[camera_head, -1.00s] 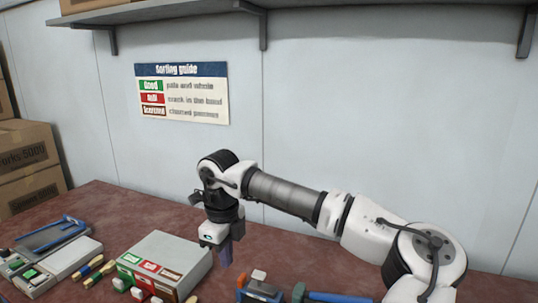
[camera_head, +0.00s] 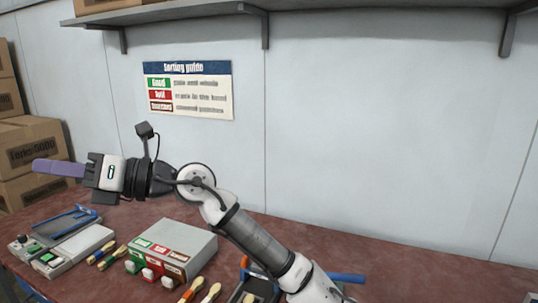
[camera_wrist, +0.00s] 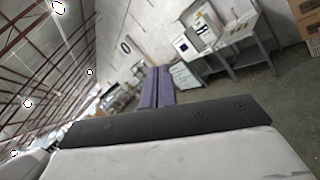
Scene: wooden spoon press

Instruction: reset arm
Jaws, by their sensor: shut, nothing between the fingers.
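My gripper (camera_head: 58,168) is shut and empty, with its purple fingers together and pointing left, raised above the left part of the workbench. In the wrist view the purple fingers (camera_wrist: 158,86) lie side by side with nothing between them. My arm reaches from the lower right up to the wrist, bent at the elbow, and stays clear of the bench top. The wrist camera is tilted and looks out across the room.
On the red-brown bench (camera_head: 245,222) stand a grey box (camera_head: 185,237) with coloured labels and buttons, a press-like device (camera_head: 68,243) at the left, and several wooden spoons (camera_head: 105,252). A shelf (camera_head: 190,12) hangs above. Cartons (camera_head: 30,150) are stacked at the far left.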

